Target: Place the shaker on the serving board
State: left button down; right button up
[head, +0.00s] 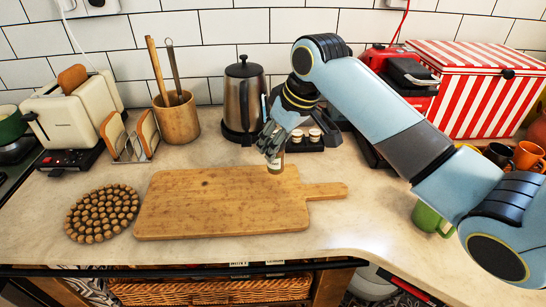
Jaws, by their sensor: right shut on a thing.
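The wooden serving board (200,205) lies flat on the counter, its handle pointing right. My right gripper (272,152) is over the back right part of the board, pointing down. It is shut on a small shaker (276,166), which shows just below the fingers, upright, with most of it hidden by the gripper. The shaker's base is at or just above the board near its back edge; I cannot tell if it touches. My left gripper is not in view.
A steel kettle (243,95) and a small rack with shakers (314,136) stand behind the board. A round beaded trivet (102,213) lies to its left. A green mug (428,219) stands to the right, partly behind my arm. Most of the board is clear.

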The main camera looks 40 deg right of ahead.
notch_tip(320, 180, down, 4)
jog(key=shift+w+a+r, duration=0.1)
jog(key=shift+w, duration=0.05)
jog(key=shift+f, duration=0.4)
jog(key=o, duration=1.2)
pick_arm(q)
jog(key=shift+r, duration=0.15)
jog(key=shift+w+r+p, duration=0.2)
jog(key=shift+p, duration=0.15)
pick_arm(e)
jog(key=v, duration=1.2)
